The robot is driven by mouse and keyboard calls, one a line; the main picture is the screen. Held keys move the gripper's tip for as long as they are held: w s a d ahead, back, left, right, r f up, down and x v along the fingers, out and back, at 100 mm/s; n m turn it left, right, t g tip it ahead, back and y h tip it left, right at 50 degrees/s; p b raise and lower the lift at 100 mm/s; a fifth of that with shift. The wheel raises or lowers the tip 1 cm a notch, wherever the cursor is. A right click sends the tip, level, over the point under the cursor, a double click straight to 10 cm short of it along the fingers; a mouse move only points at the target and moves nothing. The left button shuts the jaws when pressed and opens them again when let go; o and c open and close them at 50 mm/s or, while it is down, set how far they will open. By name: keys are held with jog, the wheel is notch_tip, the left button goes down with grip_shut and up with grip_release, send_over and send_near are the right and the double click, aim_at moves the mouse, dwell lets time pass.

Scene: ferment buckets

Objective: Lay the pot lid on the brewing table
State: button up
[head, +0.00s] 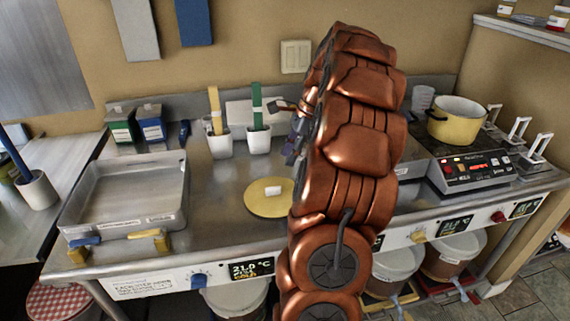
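The pot lid (264,203), a flat yellow disc with a small pale grip on top, lies on the steel brewing table (225,185), left of my arm. The arm hides a little of its right side. My gripper (292,138) shows only in part past the arm's left edge, behind and above the lid and apart from it in the picture. Its fingers are mostly hidden, so I cannot tell whether it is open or shut. The yellow pot (455,124) stands open on the hot plate (470,170) at the right.
A steel tray (75,207) stands at the table's left. Two white cups (219,145) with a yellow and a green stick stand behind the lid. Green (121,128) and blue (151,125) boxes stand at the back left. Bare steel lies between tray and lid. Buckets sit below.

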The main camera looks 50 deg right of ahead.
jog(key=s+a+r+n+g, duration=0.1)
jog(key=s+a+n+g, duration=0.15)
jog(key=a+n, duration=1.6)
jog(key=s+a+f+n+g+h, duration=0.1)
jog(key=s+a+f+n, duration=0.1)
jog(key=s+a, duration=0.7)
jog(key=s+a+f+n+g+h, duration=0.1)
jog(key=s+a+f+n+h, duration=0.1)
jog(key=s+a+n, duration=0.3)
jog(key=s+a+f, duration=0.1)
jog(key=s+a, duration=0.3)
jog(key=shift+s+f+h, duration=0.2)
jog(key=shift+f+h, duration=0.05)
jog(key=shift+h, duration=0.05)
jog(key=shift+r, duration=0.15)
